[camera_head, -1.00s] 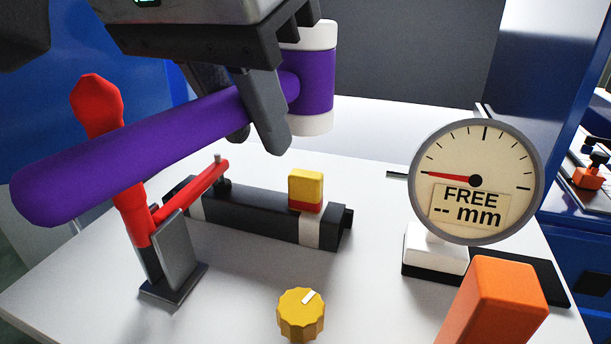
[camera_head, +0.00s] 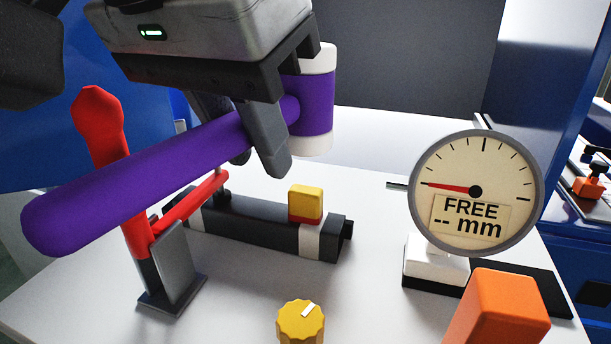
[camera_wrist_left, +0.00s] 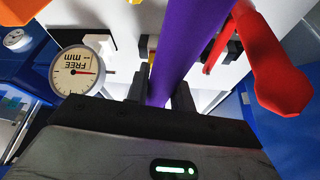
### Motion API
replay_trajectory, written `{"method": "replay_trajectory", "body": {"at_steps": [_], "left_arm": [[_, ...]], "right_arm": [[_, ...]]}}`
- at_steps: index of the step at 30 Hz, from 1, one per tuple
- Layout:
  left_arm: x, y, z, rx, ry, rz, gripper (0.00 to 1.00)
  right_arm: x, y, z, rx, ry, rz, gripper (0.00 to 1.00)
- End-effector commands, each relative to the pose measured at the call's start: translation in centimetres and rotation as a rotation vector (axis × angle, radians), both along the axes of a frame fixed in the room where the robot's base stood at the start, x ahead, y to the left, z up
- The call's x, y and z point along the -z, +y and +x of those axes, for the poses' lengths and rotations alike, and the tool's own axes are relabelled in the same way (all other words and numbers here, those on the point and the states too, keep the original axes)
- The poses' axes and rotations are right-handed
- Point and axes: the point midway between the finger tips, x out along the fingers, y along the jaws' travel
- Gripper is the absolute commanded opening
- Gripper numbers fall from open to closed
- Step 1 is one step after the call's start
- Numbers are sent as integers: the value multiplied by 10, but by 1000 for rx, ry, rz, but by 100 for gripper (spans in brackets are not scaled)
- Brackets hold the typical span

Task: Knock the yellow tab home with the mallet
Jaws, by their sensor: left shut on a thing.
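My left gripper (camera_head: 247,142) is shut on the purple handle of the mallet (camera_head: 135,180). The mallet's purple head with white faces (camera_head: 315,103) hangs in the air above and slightly right of the yellow tab, apart from it. The yellow tab (camera_head: 306,202) stands up from the right end of a dark bar (camera_head: 262,222), with a red band at its base. In the left wrist view the purple handle (camera_wrist_left: 190,40) runs between the fingers, and the tab is mostly hidden behind it. My right gripper is not in view.
A red-handled clamp (camera_head: 127,215) stands left of the bar. A dial gauge (camera_head: 475,190) reading "FREE -- mm" stands at the right. A yellow knob (camera_head: 301,321) and an orange block (camera_head: 500,308) are at the front. The white tabletop (camera_head: 375,265) between bar and gauge is clear.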

Motion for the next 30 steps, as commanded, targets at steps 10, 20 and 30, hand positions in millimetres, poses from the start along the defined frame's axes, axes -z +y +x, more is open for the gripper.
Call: {"method": "replay_trajectory", "body": {"at_steps": [10,20,30], "left_arm": [[-5,0,0,0,0,-1,0],[-4,0,0,-1,-1,-2,0],[47,0,0,-1,-2,-3,0]], "right_arm": [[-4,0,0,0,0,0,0],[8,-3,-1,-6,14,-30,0],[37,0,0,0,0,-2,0]]}}
